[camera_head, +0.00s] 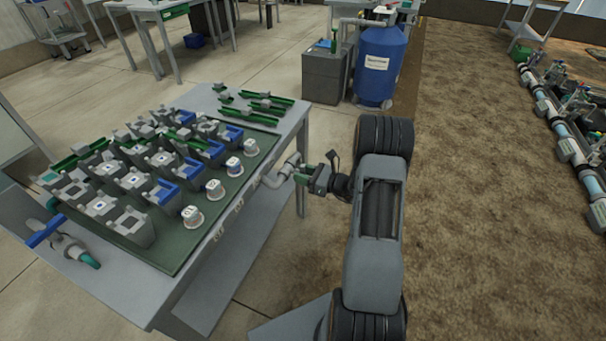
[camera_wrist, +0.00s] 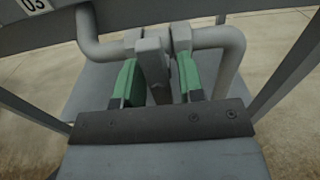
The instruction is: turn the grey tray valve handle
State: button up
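The grey tray valve (camera_head: 291,166) sits on a grey pipe at the right edge of the green-topped table. In the wrist view its grey handle (camera_wrist: 151,52) stands in front of the pipe (camera_wrist: 215,38). My gripper (camera_head: 307,176) is at the valve, reaching in from the right. In the wrist view the green fingers of my gripper (camera_wrist: 159,76) stand apart on either side of the handle. Gaps show between the fingers and the handle, so they look open around it. The far ends of the fingers are close to the pipe fittings.
The table (camera_head: 196,262) carries several grey and blue modules and white-topped cups near the valve side. A valve with a blue handle (camera_head: 45,231) is at its left end. A blue tank (camera_head: 380,68) and grey cabinet (camera_head: 325,76) stand behind. Bare soil lies to the right.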

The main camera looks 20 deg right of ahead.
jog(key=shift+o, duration=0.6)
jog(key=p+v, duration=0.1)
jog(key=v, duration=1.3)
jog(key=shift+w, duration=0.1)
